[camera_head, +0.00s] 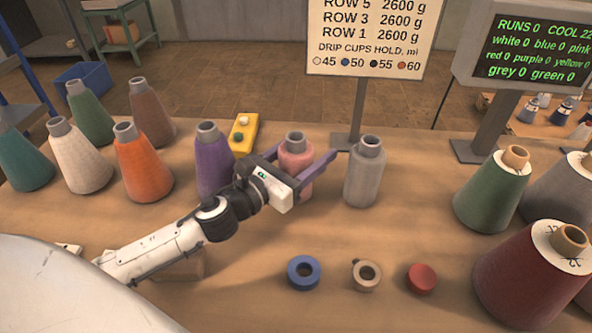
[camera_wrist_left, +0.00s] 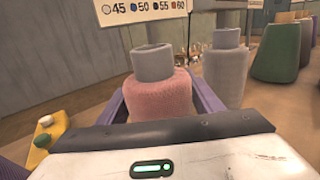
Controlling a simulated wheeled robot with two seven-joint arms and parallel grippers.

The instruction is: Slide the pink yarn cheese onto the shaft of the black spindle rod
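The pink yarn cheese (camera_head: 296,158), wound on a grey tube, stands upright on the table between the purple and grey ones. It also shows in the left wrist view (camera_wrist_left: 158,95), straight ahead. My left gripper (camera_head: 306,154) has its purple fingers on either side of the pink yarn cheese. The fingers look spread, with a gap by the right finger in the head view; I see no clear grip. The black spindle rod is not recognisable in either view. My right gripper is not in view.
A purple cone (camera_head: 213,165) and yellow button box (camera_head: 243,133) stand left of the gripper, a grey cone (camera_head: 364,175) close on its right. A blue ring (camera_head: 304,272), beige ring (camera_head: 367,275) and red disc (camera_head: 422,278) lie in front. Large cones, including a maroon one (camera_head: 520,280), fill the right.

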